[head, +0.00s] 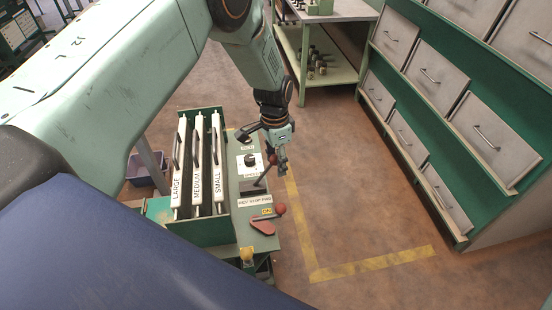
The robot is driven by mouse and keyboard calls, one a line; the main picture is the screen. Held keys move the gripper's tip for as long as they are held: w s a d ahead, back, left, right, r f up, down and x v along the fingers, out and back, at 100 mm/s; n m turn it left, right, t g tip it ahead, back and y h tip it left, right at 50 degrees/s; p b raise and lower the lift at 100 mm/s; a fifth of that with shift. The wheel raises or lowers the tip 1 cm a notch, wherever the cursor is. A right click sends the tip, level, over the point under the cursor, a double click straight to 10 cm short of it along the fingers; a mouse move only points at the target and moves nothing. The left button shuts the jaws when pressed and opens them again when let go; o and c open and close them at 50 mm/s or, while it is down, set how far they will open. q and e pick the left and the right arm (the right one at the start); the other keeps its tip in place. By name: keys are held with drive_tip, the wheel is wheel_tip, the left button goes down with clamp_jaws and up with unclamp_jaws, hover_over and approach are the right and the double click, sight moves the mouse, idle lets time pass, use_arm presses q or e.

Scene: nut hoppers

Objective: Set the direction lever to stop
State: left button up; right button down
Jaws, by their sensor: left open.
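The green control panel (244,228) stands beside the hoppers. A direction lever (263,179) rises from it above the label strip (255,202) reading REV STOP FWD. The lever leans to the right, toward the FWD end, and its red ball knob (272,159) is up at my left gripper. My left gripper (268,149) is open, reaching down from above with its fingers close to the knob. I cannot tell whether they touch it. My right gripper is out of view.
A black speed knob (250,160) sits left of the lever. A red handle (263,227) and another red ball (280,209) are nearer the front. Hoppers marked LARGE, MEDIUM and SMALL (216,180) stand left. Drawer cabinet (440,140) stands right; floor between is clear.

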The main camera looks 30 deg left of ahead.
use_arm(q)
drive_tip(key=shift+s+a, duration=0.15)
drive_tip(key=shift+a, duration=0.25)
drive_tip(key=c, duration=0.4)
drive_tip(key=shift+d, duration=0.2)
drive_tip(key=c, duration=0.5)
drive_tip(key=shift+a, duration=0.1)
clamp_jaws()
